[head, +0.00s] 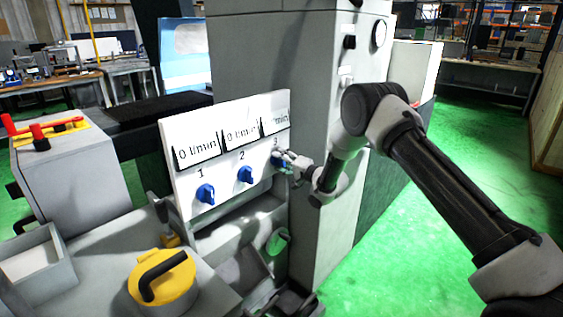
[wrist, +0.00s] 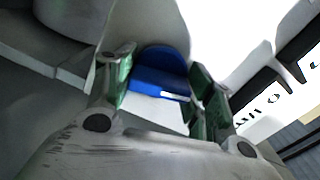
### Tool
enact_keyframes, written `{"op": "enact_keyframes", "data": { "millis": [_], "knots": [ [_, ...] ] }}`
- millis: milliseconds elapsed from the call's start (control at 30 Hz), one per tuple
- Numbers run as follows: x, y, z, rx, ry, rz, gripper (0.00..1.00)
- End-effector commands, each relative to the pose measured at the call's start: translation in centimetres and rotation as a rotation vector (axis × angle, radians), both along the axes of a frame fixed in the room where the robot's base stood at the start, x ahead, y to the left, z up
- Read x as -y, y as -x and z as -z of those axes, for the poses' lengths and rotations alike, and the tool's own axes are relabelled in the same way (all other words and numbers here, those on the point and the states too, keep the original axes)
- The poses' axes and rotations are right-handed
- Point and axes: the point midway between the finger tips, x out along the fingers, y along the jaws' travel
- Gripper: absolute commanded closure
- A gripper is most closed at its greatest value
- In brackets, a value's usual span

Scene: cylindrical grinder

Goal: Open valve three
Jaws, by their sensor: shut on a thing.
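Valve three is a blue knob (head: 278,164) under the number 3 on the white panel (head: 222,185). My gripper (head: 284,158) is at this knob and partly hides it in the head view. In the wrist view the blue knob (wrist: 160,74) sits between the two fingers of my gripper (wrist: 160,90), which is shut on it. Blue knobs one (head: 205,194) and two (head: 244,175) stand to the left, with displays reading 0 l/min.
A tall grey machine cabinet (head: 300,60) stands right behind the panel. A yellow lid with a black handle (head: 165,280) lies in front at the lower left. A grey box with red handles (head: 70,165) stands at left. Green floor (head: 400,245) is open at right.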

Motion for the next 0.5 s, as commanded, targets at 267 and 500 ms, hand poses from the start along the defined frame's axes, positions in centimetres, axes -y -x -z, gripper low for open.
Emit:
{"op": "enact_keyframes", "data": {
  "millis": [267, 500],
  "knots": [
    [0.05, 0.02, 0.11, 0.204, 0.161, 0.001, 0.7],
    [0.05, 0.01, 0.12, 0.384, 0.302, 0.001, 0.7]
  ]
}}
